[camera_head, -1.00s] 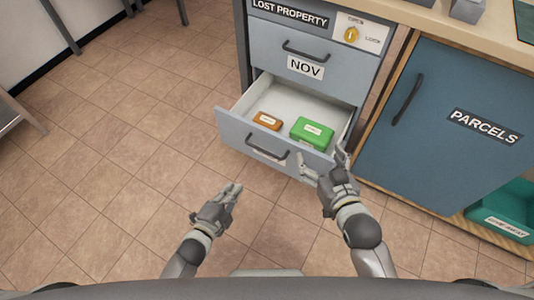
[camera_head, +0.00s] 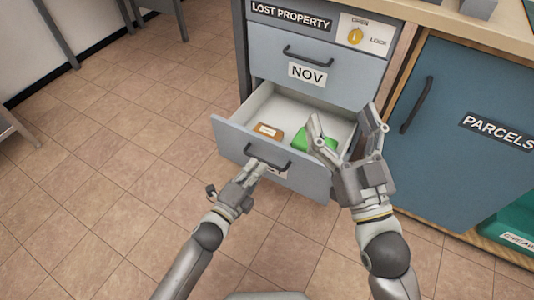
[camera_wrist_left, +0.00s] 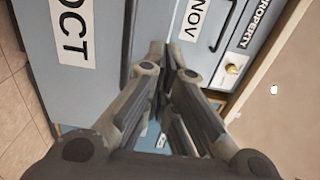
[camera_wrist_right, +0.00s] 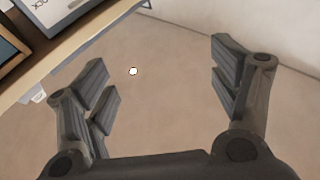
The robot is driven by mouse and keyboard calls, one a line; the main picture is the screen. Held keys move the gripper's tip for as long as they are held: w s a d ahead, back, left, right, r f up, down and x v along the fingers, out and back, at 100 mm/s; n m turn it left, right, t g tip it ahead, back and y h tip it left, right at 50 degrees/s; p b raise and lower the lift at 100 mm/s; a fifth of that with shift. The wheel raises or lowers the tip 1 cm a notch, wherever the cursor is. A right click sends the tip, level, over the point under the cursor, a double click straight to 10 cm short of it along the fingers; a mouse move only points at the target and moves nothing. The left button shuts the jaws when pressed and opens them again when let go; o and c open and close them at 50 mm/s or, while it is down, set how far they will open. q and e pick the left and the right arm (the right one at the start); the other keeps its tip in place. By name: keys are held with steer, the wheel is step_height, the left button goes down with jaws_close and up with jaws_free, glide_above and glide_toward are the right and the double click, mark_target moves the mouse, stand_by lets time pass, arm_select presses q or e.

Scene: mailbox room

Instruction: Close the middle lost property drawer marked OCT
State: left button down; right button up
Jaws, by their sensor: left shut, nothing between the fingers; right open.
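The OCT drawer (camera_head: 228,134) is pulled out below the NOV drawer. Its OCT label (camera_wrist_left: 73,32) shows large in the left wrist view; in the head view my left gripper mostly covers it. A brown box (camera_head: 267,131) and a green box (camera_head: 303,140) lie inside. The drawer has a dark bar handle (camera_head: 283,164). My left gripper (camera_head: 256,168) is shut and empty, its fingertips at the drawer front near the handle; I cannot tell whether they touch. My right gripper (camera_head: 345,112) is open and empty, in front of the drawer's right side in the head view.
The shut NOV drawer (camera_head: 345,72) is above, with a lock dial (camera_head: 355,36) at its upper right. A blue PARCELS door (camera_head: 455,90) is to the right, with a green bin (camera_head: 518,215) below it. Tiled floor (camera_head: 130,150) is free to the left.

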mark_target(272, 146)
arm_select(q)
steer(key=b+x, duration=0.1)
steer(key=x, duration=0.4)
steer(key=shift+w+d, duration=0.15)
steer(key=shift+w, duration=0.2)
steer(key=shift+w+d+b, duration=0.25)
steer(key=shift+w+b, duration=0.1)
arm_select(e)
steer(key=s+r+t+y, duration=0.2)
steer(key=s+r+t, duration=0.3)
steer(key=r, duration=0.2)
steer(key=shift+d, duration=0.15)
steer(key=shift+w, duration=0.1)
